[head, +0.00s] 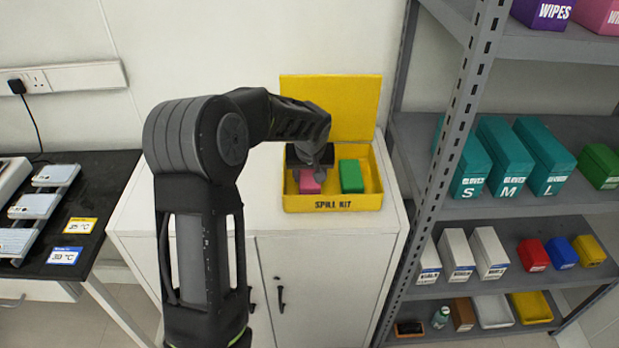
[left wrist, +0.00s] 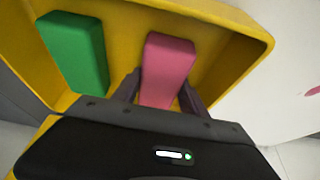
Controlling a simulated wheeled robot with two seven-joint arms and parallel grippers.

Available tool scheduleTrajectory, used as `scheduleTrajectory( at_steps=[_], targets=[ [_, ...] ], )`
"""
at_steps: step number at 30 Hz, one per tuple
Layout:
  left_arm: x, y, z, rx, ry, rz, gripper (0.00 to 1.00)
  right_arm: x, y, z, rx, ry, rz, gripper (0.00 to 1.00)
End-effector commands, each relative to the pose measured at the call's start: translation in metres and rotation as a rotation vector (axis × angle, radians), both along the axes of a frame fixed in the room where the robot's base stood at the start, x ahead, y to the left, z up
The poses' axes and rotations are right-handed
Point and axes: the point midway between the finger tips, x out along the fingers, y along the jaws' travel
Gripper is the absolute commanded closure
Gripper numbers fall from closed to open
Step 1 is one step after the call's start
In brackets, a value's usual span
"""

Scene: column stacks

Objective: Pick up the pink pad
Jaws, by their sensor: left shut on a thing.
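The pink pad (head: 309,182) lies in the left part of the open yellow spill kit box (head: 334,203), which stands on the white cabinet. My left gripper (head: 308,165) reaches down into the box from above and is shut on the pink pad. In the left wrist view the pink pad (left wrist: 167,70) sits between the two dark fingers (left wrist: 160,92). Its lower end is hidden by the gripper body. A green pad (head: 351,176) lies to the right of it in the box, apart from it. My right gripper is not in view.
The box's yellow lid (head: 330,105) stands raised at the back. The cabinet top (head: 240,195) is clear left of the box. A grey shelf rack (head: 445,150) with teal boxes stands close on the right. A black table (head: 95,200) is at left.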

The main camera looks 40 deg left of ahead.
Motion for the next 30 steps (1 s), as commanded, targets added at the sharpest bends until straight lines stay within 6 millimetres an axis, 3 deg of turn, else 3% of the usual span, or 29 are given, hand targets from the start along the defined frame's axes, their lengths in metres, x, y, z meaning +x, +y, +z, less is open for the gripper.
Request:
scheduleTrajectory(
  at_steps=[8,21,30],
  targets=[
    [0.000,0.000,0.007,0.001,-0.002,0.001,0.96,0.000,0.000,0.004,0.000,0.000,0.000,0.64],
    [0.001,0.000,0.086,0.001,-0.005,0.000,0.96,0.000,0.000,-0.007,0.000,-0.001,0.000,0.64],
    [0.000,0.000,0.103,0.000,0.000,-0.001,0.96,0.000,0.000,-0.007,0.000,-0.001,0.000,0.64]
  ],
)
